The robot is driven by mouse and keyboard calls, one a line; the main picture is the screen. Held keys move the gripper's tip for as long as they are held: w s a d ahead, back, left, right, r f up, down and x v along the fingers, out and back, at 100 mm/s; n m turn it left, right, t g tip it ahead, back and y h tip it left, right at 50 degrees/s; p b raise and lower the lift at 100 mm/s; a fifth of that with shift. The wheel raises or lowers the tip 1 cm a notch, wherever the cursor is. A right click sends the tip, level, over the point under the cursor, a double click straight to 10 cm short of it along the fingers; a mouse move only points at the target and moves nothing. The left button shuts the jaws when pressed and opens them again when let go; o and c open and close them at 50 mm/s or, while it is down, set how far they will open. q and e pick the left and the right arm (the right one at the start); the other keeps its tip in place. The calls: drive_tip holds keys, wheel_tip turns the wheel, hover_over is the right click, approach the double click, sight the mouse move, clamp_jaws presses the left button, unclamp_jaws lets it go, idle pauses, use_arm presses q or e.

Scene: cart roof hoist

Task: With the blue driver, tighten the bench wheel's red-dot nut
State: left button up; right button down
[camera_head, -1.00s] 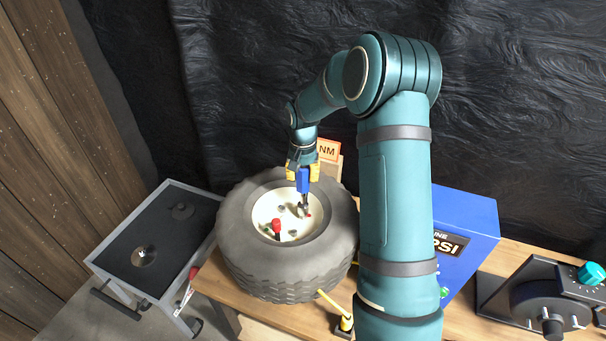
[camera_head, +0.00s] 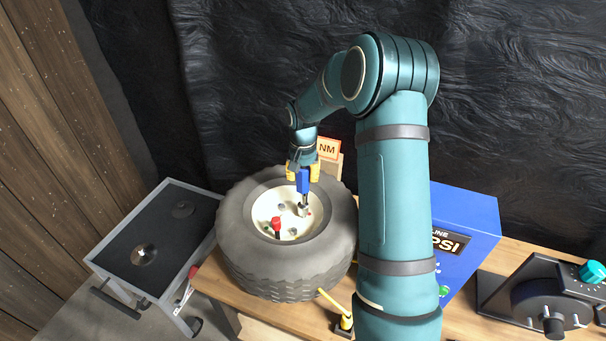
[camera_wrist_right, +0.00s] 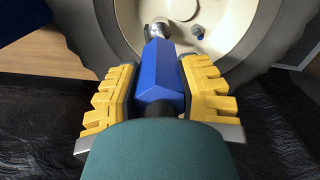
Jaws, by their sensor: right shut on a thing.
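The bench wheel (camera_head: 250,262) lies flat on the bench, with a black tyre and a cream hub (camera_head: 293,232) carrying several nuts. My right gripper (camera_head: 303,172) is above the hub and shut on the blue driver (camera_head: 303,183). In the right wrist view, the yellow fingers flank the driver's blue body (camera_wrist_right: 160,77). The driver points down, its metal end at a nut position near a small red mark on the hub's right side. I cannot tell whether it is seated on the nut. A red-topped piece (camera_head: 276,223) stands on the hub's near left. My left gripper is not visible.
A grey cart (camera_head: 125,222) with a dark top stands left of the bench. An orange NM sign (camera_head: 328,149) is behind the wheel. A blue PSI box (camera_head: 470,222) and a black device with a teal knob (camera_head: 592,273) stand to the right. A yellow-handled tool (camera_head: 346,322) lies in front.

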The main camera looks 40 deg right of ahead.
drive_tip(key=shift+f+b, duration=0.5)
drive_tip(key=shift+f, duration=0.35)
drive_tip(key=m, duration=1.5)
drive_tip(key=shift+m, duration=0.3)
drive_tip(key=n, duration=0.3)
